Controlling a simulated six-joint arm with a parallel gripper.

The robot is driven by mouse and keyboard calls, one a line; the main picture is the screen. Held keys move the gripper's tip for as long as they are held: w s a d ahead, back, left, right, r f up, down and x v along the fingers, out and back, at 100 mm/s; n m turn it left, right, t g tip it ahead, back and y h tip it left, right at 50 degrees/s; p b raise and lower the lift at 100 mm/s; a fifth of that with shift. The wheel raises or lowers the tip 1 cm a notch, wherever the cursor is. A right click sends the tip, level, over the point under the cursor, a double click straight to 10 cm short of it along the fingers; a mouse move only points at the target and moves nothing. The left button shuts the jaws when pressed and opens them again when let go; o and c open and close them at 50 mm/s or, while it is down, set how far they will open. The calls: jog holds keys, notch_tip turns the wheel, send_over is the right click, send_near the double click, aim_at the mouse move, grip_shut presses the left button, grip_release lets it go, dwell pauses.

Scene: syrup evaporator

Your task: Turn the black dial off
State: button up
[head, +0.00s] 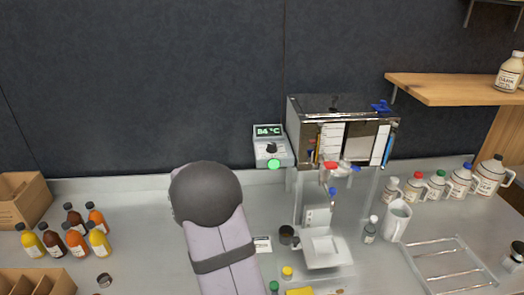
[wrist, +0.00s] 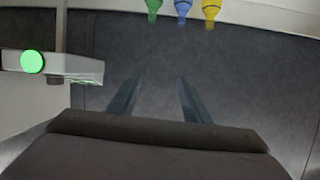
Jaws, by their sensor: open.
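The black dial (head: 271,148) sits on the front of a small grey control box (head: 258,158), below a lit display (head: 268,131) reading 84 °C and above a glowing green light (head: 274,164). In the wrist view the box (wrist: 75,63) is at the left edge with its green light (wrist: 32,62). A small dark part under the box there may be the dial, but I cannot tell. My gripper (wrist: 158,98) is open, with nothing between its fingers, to the right of the box in that view. In the head view my arm hides the gripper.
A metal evaporator (head: 308,105) stands just right of the control box. Several bottles (head: 75,240) stand on the counter at left. A white pitcher (head: 396,222) and a wire rack (head: 450,262) are at right. Green, blue and yellow tips (wrist: 183,8) show atop the wrist view.

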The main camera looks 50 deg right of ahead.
jog(key=s+d+r+m+g+h, duration=0.1)
jog(key=s+d+m+g+h, duration=0.25)
jog(key=d, duration=0.55)
jog(key=m+g+h, duration=0.3)
jog(key=g+h, duration=0.1)
send_near(270, 147)
jog(key=d, duration=0.4)
jog(key=shift+w+d+f, duration=0.15)
jog(key=shift+w, duration=0.2)
jog(key=shift+w+d+p, duration=0.15)
jog(key=shift+d+p, duration=0.25)
jog(key=shift+d, duration=0.8)
jog(key=shift+w+d+p, duration=0.2)
jog(key=shift+d+p, duration=0.15)
jog(key=shift+d, duration=0.85)
jog(key=shift+w+d+p, duration=0.15)
jog(key=shift+d+p, duration=0.25)
jog(key=shift+d, duration=0.8)
jog(key=c, duration=1.1)
